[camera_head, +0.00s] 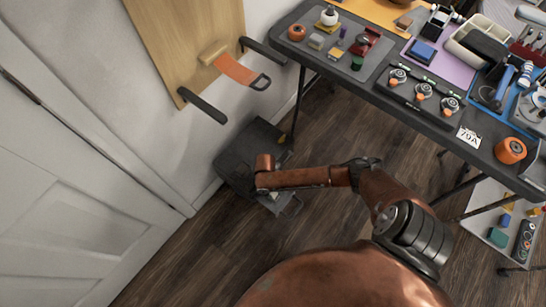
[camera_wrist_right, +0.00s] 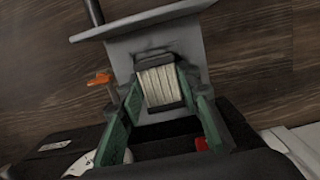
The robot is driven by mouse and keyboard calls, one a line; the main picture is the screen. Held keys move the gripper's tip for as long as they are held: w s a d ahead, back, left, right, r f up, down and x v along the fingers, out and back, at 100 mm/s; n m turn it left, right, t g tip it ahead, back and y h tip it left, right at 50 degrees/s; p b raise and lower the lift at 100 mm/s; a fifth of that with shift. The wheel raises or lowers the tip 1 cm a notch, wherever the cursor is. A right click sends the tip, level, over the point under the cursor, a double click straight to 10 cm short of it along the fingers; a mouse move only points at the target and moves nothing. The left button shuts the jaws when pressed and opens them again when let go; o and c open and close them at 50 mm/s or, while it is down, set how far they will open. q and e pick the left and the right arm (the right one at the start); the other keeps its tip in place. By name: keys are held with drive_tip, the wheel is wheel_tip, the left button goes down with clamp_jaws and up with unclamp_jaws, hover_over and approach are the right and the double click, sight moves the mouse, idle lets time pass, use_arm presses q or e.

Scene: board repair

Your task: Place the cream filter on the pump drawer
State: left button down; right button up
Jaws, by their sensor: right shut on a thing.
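The cream filter (camera_wrist_right: 160,88) is a pleated block with dark ends, in the right wrist view. My right gripper (camera_wrist_right: 159,80) is shut on it, one green finger on each side. The grey pump drawer (camera_wrist_right: 124,55) lies directly behind and around the filter; I cannot tell whether the filter touches it. My right arm covers part of the box and hides the filter there. My left gripper is not in view.
An orange lever (camera_wrist_right: 98,79) and a red part (camera_wrist_right: 201,144) show beside the fingers. The crowded workbench (camera_head: 400,115) stands at upper right, its leg (camera_head: 298,100) near the box. A wall board (camera_head: 185,45) hangs above. The wooden floor (camera_head: 180,260) in front is clear.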

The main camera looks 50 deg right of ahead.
drive_tip(key=shift+f, duration=0.1)
drive_tip(key=o, duration=1.1)
drive_tip(key=shift+r, duration=0.4)
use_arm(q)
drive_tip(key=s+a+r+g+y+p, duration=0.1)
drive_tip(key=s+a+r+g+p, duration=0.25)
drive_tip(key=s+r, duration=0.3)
use_arm(e)
drive_tip(key=r, duration=0.4)
drive_tip(key=w+r, duration=0.1)
drive_tip(key=r, duration=0.1)
drive_tip(key=shift+r, duration=0.1)
use_arm(q)
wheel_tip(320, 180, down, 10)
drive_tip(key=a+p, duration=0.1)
drive_tip(key=p, duration=0.1)
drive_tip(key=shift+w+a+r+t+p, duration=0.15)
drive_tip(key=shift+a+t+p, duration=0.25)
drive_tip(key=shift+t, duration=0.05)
use_arm(e)
drive_tip(key=r, duration=0.5)
drive_tip(key=shift+w+a+r, duration=0.1)
drive_tip(key=shift+w, duration=0.3)
